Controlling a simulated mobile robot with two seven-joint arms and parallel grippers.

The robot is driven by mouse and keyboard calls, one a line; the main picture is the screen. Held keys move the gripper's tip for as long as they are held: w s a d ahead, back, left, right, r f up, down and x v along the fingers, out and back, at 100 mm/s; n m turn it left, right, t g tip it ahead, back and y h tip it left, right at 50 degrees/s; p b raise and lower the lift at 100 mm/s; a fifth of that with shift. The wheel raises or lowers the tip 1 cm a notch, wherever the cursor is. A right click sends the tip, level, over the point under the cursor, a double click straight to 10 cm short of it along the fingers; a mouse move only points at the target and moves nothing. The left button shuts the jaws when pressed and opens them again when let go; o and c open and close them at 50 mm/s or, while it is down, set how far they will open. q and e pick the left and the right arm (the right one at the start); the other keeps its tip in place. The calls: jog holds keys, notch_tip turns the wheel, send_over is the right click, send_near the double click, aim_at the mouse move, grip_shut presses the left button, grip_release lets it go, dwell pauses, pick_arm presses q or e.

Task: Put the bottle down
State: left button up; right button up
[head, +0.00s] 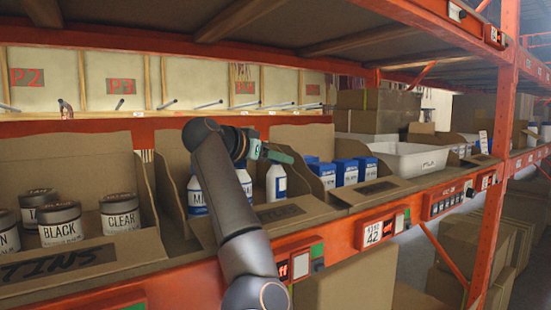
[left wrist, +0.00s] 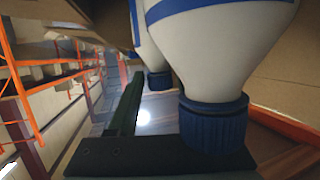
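My left gripper (head: 278,156) is over the cardboard bin of white bottles in the head view, with its greenish fingers at the top of the right bottle (head: 276,184). That bottle is upright with a blue label; its cap is hidden. Another white bottle (head: 243,179) stands to its left, under my wrist, and a third bottle (head: 196,196) is partly behind my arm. In the left wrist view a large white bottle (left wrist: 225,45) with a blue cap (left wrist: 213,123) is close beside my gripper. Whether the fingers clasp a bottle is unclear. My right gripper is not in view.
A bin of blue-and-white boxes (head: 346,171) is to the right, then a white tote (head: 420,157). Round tins (head: 61,222) fill a bin at left. An orange shelf beam (head: 345,229) runs along the front, and an upper shelf hangs overhead.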

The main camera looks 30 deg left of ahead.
pick_arm(q)
jog(key=shift+o, duration=0.8)
jog(key=shift+r, duration=0.25)
jog(key=b+v, duration=0.3)
jog(key=v, duration=0.9)
jog(key=shift+b, duration=0.4)
